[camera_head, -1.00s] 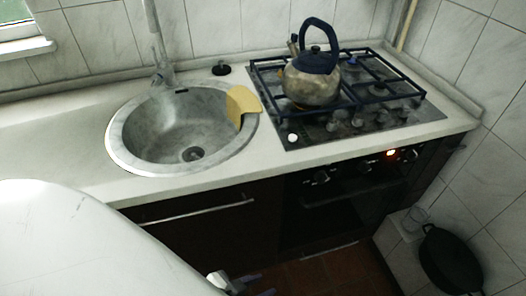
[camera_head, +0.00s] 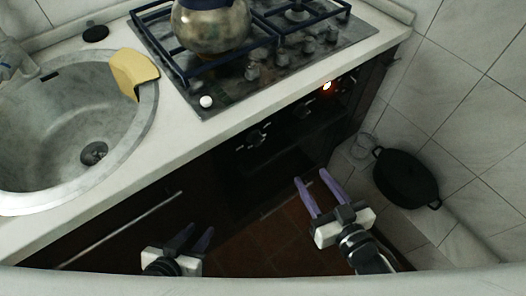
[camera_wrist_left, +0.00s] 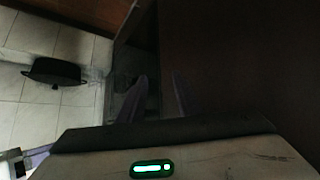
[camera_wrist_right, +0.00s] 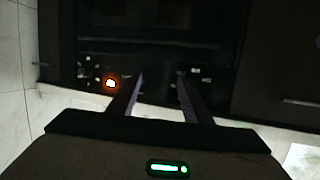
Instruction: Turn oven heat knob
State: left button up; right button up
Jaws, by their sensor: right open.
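The dark oven (camera_head: 275,165) is under the counter. My right gripper (camera_head: 311,177) is open and empty, in front of the oven and apart from the knobs. My left gripper (camera_head: 196,236) is open and empty, low in front of the cabinet; its fingers (camera_wrist_left: 155,90) show a gap in the left wrist view.
A kettle (camera_head: 212,28) stands on the gas hob (camera_head: 225,88) above the oven. A sink (camera_head: 35,190) with a yellow cloth-like item (camera_head: 133,70) is at left. A black pot (camera_head: 405,178) and a glass (camera_head: 362,146) are at right by the tiled wall.

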aim_at(259, 143)
jog(key=w+a+n+y+b, duration=0.1)
jog(key=w+a, duration=0.1)
jog(key=a, duration=0.1)
jog(key=w+a+r+n+y+b, duration=0.1)
jog(key=w+a+y, duration=0.1)
jog(key=w+a, duration=0.1)
jog(key=w+a+r+n+y+b, duration=0.1)
jog(key=w+a+y, duration=0.1)
jog(key=a, duration=0.3)
jog(key=shift+w+a+t, duration=0.2)
jog(key=shift+w+t, duration=0.1)
jog(key=shift+w, duration=0.15)
jog(key=shift+w+a, duration=0.4)
jog(key=shift+w, duration=0.1)
pick_arm(q)
jog(key=f, duration=0.3)
jog(key=s+d+f, duration=0.1)
jog(key=shift+s+f, duration=0.1)
jog(key=shift+f, duration=0.1)
pick_arm(e)
jog(key=shift+w, duration=0.1)
pick_arm(q)
jog(key=shift+s, duration=0.1)
pick_arm(e)
jog(key=shift+c, duration=0.7)
jog(key=c, duration=0.9)
jog(key=shift+n, duration=0.3)
